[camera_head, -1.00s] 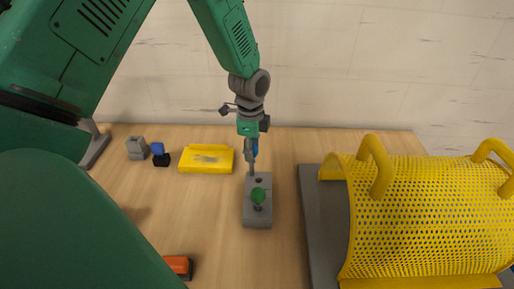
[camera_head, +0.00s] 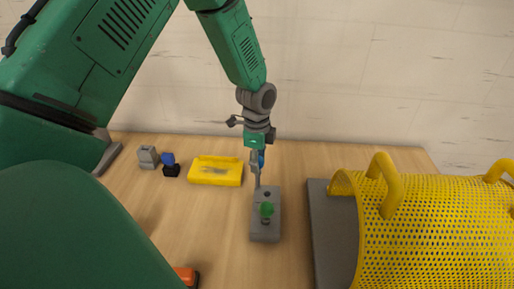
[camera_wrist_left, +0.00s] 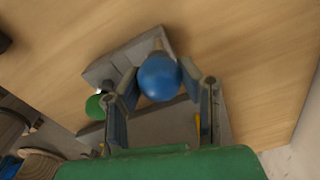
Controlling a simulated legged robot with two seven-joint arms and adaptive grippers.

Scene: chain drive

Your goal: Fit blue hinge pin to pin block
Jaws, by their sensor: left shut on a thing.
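The grey pin block (camera_head: 265,228) lies on the table in the middle of the head view. A green-headed pin (camera_head: 266,209) stands in it, with a dark hole (camera_head: 267,194) behind that pin. My left gripper (camera_head: 258,178) is at the block's far end, pointing down, shut on the blue hinge pin (camera_head: 261,157). In the left wrist view the pin's round blue head (camera_wrist_left: 159,77) sits between the two fingers, over the grey block (camera_wrist_left: 103,69). My right gripper is not in view.
A yellow tray (camera_head: 216,182) lies left of the block. Further left are a blue-topped black piece (camera_head: 170,170) and a grey block (camera_head: 148,157). A yellow perforated guard (camera_head: 430,220) on a dark plate (camera_head: 325,220) stands right. An orange-black item (camera_head: 187,275) is at the front.

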